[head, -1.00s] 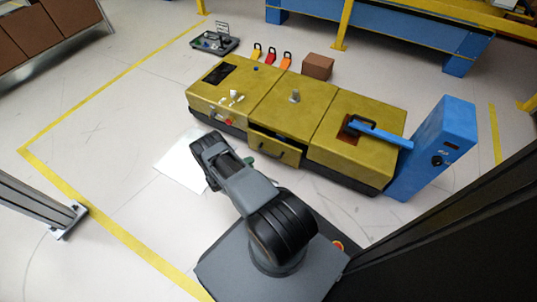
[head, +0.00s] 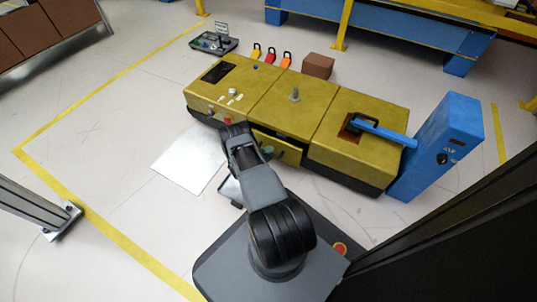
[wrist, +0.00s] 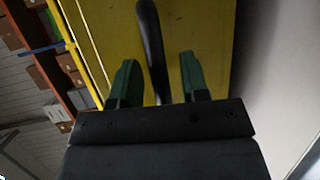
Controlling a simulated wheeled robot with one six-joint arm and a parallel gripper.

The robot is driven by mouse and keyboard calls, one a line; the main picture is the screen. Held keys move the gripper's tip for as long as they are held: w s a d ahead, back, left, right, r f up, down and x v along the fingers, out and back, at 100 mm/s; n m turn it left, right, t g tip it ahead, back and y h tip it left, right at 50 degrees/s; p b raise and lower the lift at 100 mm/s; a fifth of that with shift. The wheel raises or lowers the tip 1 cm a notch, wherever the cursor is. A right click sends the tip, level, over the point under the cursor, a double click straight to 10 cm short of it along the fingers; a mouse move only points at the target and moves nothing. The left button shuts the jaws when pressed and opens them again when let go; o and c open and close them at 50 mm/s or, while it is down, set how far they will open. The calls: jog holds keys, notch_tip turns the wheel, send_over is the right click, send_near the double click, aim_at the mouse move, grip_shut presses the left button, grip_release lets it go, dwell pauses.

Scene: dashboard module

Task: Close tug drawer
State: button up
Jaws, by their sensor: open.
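The yellow tug (head: 268,97) stands on the floor, with a drawer (head: 290,153) in its middle section. The drawer is partly out, with a dark gap above its front. My gripper (head: 266,150) is close to the left part of the drawer front in the head view, and my arm hides part of that front. In the wrist view, the two green fingers of my gripper (wrist: 157,75) are open, with the dark curved handle (wrist: 152,45) between them. The fingers look apart from the handle; whether they touch the yellow front is unclear.
A blue post (head: 437,150) with a blue arm joins the tug's right end. A white sheet (head: 190,160) lies on the floor at left. A brown box (head: 318,66) and several colored tags stand behind. A metal post (head: 40,208) is at lower left.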

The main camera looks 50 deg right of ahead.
grip_shut()
dwell(0.3)
